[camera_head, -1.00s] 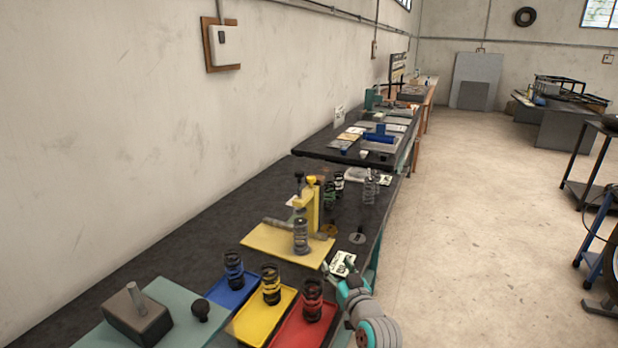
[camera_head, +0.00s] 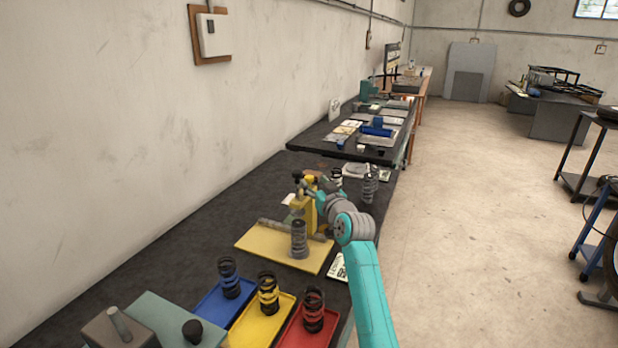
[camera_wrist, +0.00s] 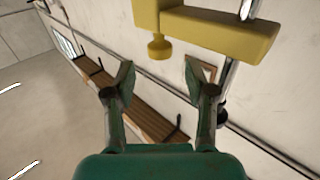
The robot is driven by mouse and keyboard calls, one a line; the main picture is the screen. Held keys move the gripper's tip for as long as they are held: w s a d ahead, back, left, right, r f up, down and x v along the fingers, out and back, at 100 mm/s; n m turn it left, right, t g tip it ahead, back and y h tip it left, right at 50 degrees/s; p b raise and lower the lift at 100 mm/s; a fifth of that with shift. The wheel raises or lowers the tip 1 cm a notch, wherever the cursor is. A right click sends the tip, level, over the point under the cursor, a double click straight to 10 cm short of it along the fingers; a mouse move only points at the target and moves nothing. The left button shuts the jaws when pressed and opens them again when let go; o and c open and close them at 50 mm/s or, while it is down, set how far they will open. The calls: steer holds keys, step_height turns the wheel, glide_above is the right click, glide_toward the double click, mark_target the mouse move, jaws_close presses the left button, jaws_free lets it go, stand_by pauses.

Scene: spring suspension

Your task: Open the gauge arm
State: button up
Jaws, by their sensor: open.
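The yellow gauge stands on its yellow base plate (camera_head: 262,245) on the dark bench, with an upright yellow post (camera_head: 301,214). A grey coil spring (camera_head: 299,240) stands upright on the plate in front of the post. My gripper (camera_head: 311,184) is at the top of the post and partly hides it. In the wrist view my gripper (camera_wrist: 167,78) is open, with nothing between its fingers. Ahead of the fingertips, the yellow gauge arm (camera_wrist: 222,35) crosses the top of the picture with a round yellow knob (camera_wrist: 160,48) below it. I cannot see contact.
Blue (camera_head: 220,307), yellow (camera_head: 254,322) and red (camera_head: 299,335) trays hold a spring each at the front of the bench. More springs (camera_head: 369,186) stand behind the gauge. A wall is on the left; open floor is on the right.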

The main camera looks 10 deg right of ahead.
mark_target(311, 178)
steer(key=shift+w+a, duration=0.2)
steer(key=shift+w, duration=1.1)
steer(key=shift+w+a, duration=0.2)
steer(key=shift+w, duration=1.1)
jaws_close()
